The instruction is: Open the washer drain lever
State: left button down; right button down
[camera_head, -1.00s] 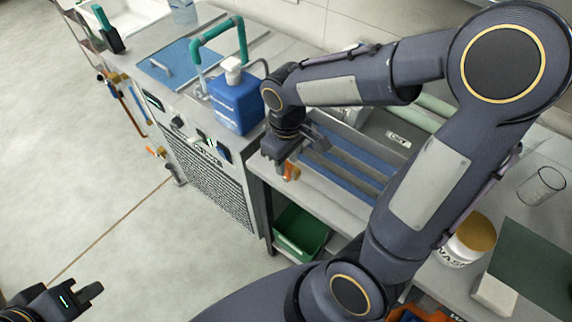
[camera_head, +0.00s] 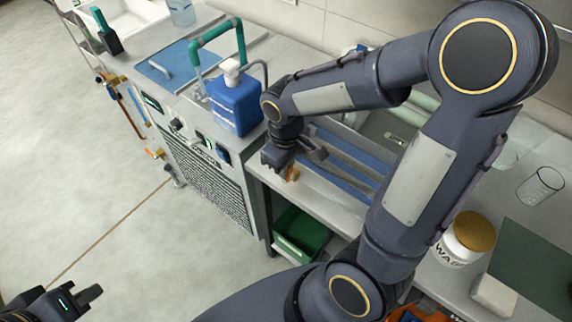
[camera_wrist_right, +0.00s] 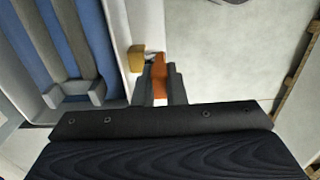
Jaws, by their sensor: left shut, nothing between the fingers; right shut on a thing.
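My right gripper (camera_head: 283,166) is at the front edge of the grey unit with blue slats (camera_head: 345,160). An orange lever (camera_head: 292,174) shows just beside its fingers, mostly hidden by them. In the right wrist view the fingers (camera_wrist_right: 160,88) are shut around this orange lever (camera_wrist_right: 158,72). A brass-coloured fitting (camera_wrist_right: 136,58) sits just left of the lever, against the unit's pale wall. My left gripper (camera_head: 92,294) is shut and empty at the lower left, over the floor, far from the unit.
A blue jug (camera_head: 236,104) stands on the counter left of my right gripper. A green bin (camera_head: 300,232) sits on the shelf below. A white tub with a brown lid (camera_head: 470,236) and a glass beaker (camera_head: 540,185) stand at right. The floor at left is clear.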

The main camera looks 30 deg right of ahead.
jog(key=shift+w+a+r+g+h+p, duration=0.2)
jog(key=shift+w+g+h+p, duration=0.15)
jog(key=shift+g+p, duration=0.5)
jog(key=g+p, duration=0.1)
jog(key=w+g+h+p, duration=0.1)
jog(key=w+f+g+h+p, duration=0.1)
jog(key=g+p, duration=0.1)
jog(key=shift+w+a, duration=0.1)
jog(key=shift+a, duration=0.3)
jog(key=shift+w+a+f+g+h+p, duration=0.1)
jog(key=shift+w+f+g+h+p, duration=0.15)
jog(key=shift+g, duration=0.55)
jog(key=shift+w+a+f+g+h+p, duration=0.1)
jog(key=shift+w+f+g+h, duration=0.15)
jog(key=shift+g, duration=0.5)
jog(key=c, duration=1.5)
grip_release()
jog(key=shift+f, duration=0.1)
